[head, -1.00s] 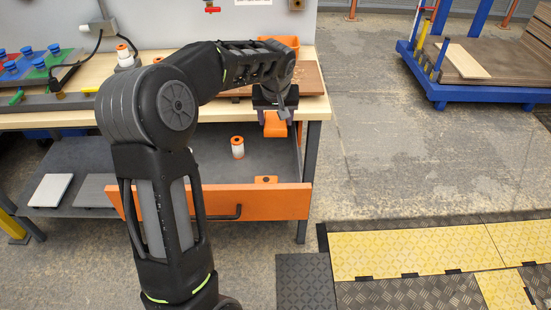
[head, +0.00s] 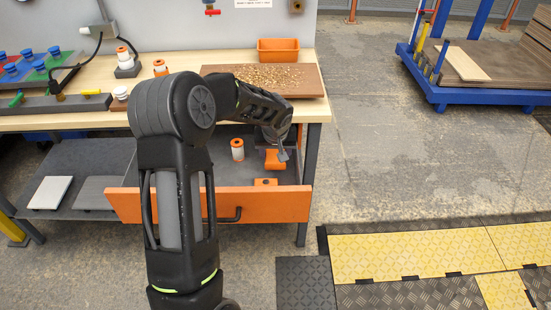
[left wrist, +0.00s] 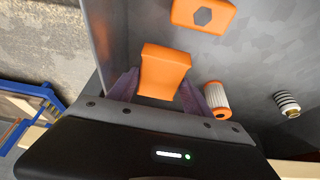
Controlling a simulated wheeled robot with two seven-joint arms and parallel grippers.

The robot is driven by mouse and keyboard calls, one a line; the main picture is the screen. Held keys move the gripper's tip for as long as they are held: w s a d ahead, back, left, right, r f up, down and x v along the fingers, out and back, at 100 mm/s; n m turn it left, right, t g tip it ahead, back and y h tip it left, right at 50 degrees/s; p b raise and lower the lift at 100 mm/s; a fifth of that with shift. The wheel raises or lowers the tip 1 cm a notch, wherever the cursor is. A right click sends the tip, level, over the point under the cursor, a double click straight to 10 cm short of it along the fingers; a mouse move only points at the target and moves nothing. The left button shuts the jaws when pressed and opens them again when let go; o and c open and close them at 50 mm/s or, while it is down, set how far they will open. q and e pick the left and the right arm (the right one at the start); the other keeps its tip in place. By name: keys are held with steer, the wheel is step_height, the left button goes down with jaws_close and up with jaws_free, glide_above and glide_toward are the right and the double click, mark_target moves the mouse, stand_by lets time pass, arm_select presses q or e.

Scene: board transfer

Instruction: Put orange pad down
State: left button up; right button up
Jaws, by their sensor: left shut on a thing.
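My left gripper (head: 273,146) is shut on an orange pad (head: 275,161) and holds it over the open grey drawer with the orange front (head: 180,204). In the left wrist view the held orange pad (left wrist: 163,70) sits between the two purple fingers of the gripper (left wrist: 158,92). A second orange pad (head: 265,182) lies in the drawer near its front; in the left wrist view it shows a dark hexagon (left wrist: 203,16). I cannot tell whether the held pad touches the drawer floor. My right gripper is not in view.
A white roll with orange ends (head: 237,149) stands in the drawer, left of the held pad. A black-and-white ribbed piece (left wrist: 287,103) is farther right in the left wrist view. The brown board (head: 303,80) and an orange bin (head: 278,50) are on the bench above.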

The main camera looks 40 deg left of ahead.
mark_target(276, 157)
arm_select(q)
step_height(276, 157, down, 3)
steer(key=shift+r, duration=0.15)
steer(key=shift+b, duration=0.45)
steer(key=o, duration=1.2)
steer(key=shift+r+p, duration=0.1)
steer(key=shift+p, duration=0.4)
steer(key=b+v, duration=0.1)
steer(key=v, duration=0.6)
steer(key=shift+d+r, duration=0.1)
steer(key=shift+r, duration=0.1)
